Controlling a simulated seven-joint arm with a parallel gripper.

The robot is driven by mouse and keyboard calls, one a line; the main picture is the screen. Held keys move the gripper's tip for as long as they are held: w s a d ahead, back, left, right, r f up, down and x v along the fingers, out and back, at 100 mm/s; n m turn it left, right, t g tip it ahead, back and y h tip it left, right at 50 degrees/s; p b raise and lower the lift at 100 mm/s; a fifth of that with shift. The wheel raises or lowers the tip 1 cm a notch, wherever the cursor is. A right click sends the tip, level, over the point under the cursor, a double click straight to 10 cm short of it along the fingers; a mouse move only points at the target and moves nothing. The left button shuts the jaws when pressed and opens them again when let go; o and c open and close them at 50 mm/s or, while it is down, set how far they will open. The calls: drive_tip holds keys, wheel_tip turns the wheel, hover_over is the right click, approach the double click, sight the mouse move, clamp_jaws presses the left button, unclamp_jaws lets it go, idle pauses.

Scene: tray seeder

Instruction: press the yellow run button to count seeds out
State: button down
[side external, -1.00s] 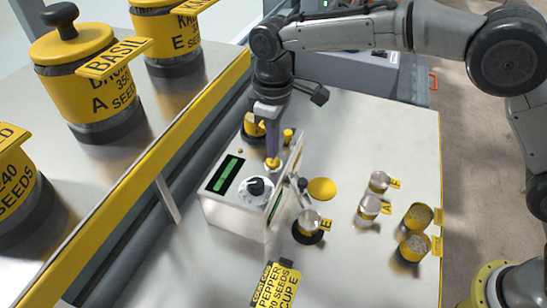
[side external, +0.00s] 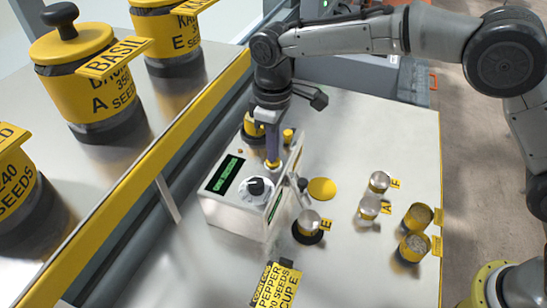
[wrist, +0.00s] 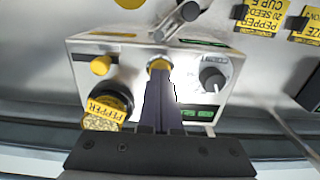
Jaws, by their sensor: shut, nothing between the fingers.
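The yellow run button (side external: 272,164) is on top of the pale seeder box (side external: 232,214), and in the wrist view the button (wrist: 158,63) shows just past my fingertips. My gripper (side external: 272,160) is shut and empty, pointing down at the button. In the wrist view my gripper (wrist: 160,72) covers part of the button. The tips look to be on or very close to it; I cannot tell whether it is pressed in. A black dial (side external: 256,187) and a green-lit display (side external: 225,175) are on the box beside it.
A pepper jar (wrist: 105,105) and a small yellow knob (wrist: 101,65) stand close to my fingers. A cup marked E (side external: 309,222) sits in front of the box. More cups (side external: 369,207) and yellow tins (side external: 415,246) stand to the right. A yellow-edged shelf (side external: 150,165) runs along the left.

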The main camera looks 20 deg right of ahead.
drive_tip(key=shift+f, duration=0.5)
wheel_tip(320, 180, up, 8)
idle(1.2)
idle(0.3)
